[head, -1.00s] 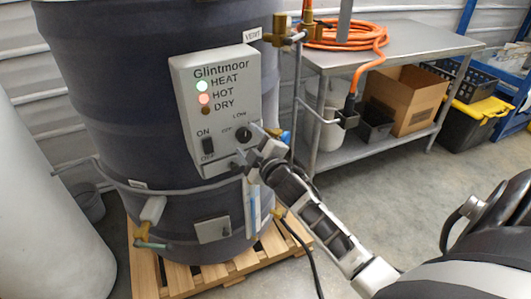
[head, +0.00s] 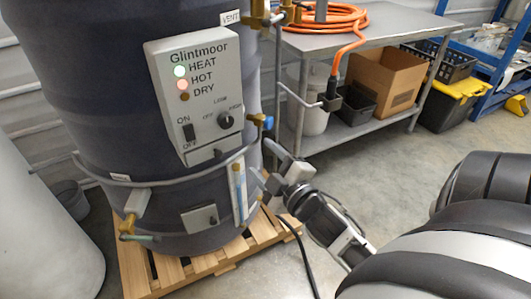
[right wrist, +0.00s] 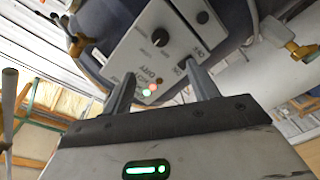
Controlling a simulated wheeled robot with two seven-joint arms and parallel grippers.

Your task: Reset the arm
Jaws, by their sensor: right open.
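My right gripper (head: 266,168) is at the lower right of the hopper's control panel in the head view, beside the sight tube. Its fingers are apart and nothing is between them. In the right wrist view the open gripper (right wrist: 163,88) points toward the panel, which shows beyond the fingers. The grey control panel (head: 210,75) carries HEAT, HOT and DRY lights, an ON/OFF switch (head: 188,131) and a dial knob (head: 225,120). The HEAT light glows green and the HOT light reddish; DRY looks dark. The gripper is apart from the knob. My left gripper is not in view.
The dark hopper (head: 90,95) stands on a wooden pallet (head: 150,275). A sight tube (head: 239,192) and brass valves are on its side. A metal table (head: 400,25) with an orange hose (head: 325,18) stands behind. A black cable lies on the open floor (head: 375,165).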

